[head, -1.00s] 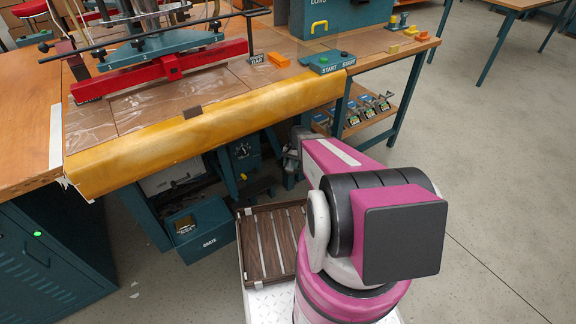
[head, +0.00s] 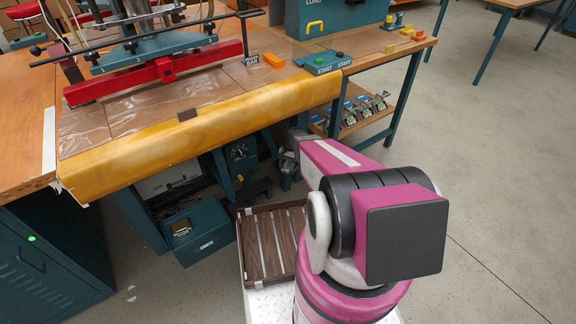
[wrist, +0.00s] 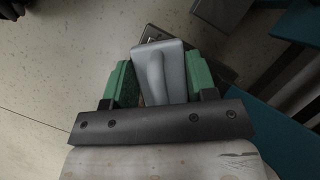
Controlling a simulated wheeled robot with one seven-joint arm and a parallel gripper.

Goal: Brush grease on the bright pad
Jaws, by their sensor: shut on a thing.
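In the wrist view my gripper (wrist: 162,80) has its two green-padded fingers shut on a light grey object (wrist: 163,72) with a rounded raised ridge. Its far end is out of clear sight, so I cannot tell whether it is the brush. In the head view my magenta and black arm reaches forward below the bench's right side, and the gripper is hidden there. I cannot single out the bright pad.
A red bar (head: 160,70) crosses the press on the bench. A green START box (head: 322,62), an orange block (head: 274,60) and small yellow pieces (head: 391,48) stand to the right. A slatted brown tray (head: 252,246) and a teal crate (head: 200,230) are below. Floor at right is clear.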

